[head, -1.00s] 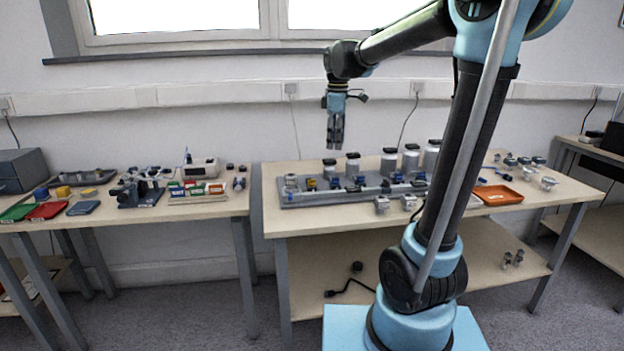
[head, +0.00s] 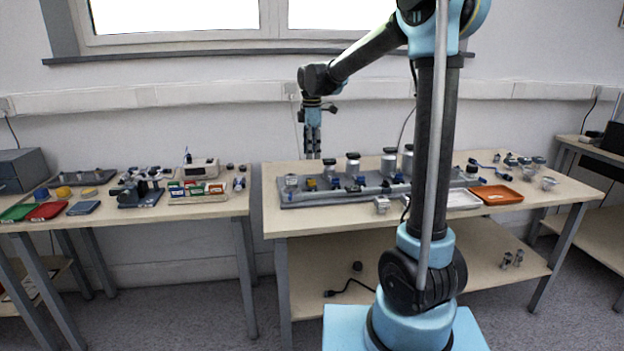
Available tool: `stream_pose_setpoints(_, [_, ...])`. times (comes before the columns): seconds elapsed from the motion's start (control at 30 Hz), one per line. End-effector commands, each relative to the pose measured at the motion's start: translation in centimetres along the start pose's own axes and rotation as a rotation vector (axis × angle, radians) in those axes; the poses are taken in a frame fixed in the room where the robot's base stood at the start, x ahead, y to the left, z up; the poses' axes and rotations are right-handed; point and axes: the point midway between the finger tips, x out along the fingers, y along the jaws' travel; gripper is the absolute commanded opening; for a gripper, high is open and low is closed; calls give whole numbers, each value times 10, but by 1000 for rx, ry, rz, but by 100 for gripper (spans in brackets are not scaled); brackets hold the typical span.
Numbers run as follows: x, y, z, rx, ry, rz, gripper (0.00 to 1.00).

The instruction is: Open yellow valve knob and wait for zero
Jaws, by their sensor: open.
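The yellow valve knob (head: 311,184) is a small spot on the left part of the grey manifold board (head: 300,202), which lies on the middle table. Whether the knob is turned open is too small to tell. A round gauge-like part (head: 291,181) stands left of the knob; no reading is legible. Blue valve knobs (head: 335,183) sit to its right. My gripper (head: 313,156) points down, open and empty, in the air above the left part of the board, apart from the yellow knob.
White canisters with dark lids (head: 353,166) stand along the back of the board. An orange tray (head: 497,196) and a white tray (head: 459,200) lie to the right. The left table (head: 215,208) holds coloured trays and tools. My arm hides part of the board.

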Motion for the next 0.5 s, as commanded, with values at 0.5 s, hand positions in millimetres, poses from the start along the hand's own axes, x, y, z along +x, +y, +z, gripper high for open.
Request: stream_pose_setpoints(0.5, [86,0,0,1,0,0,45])
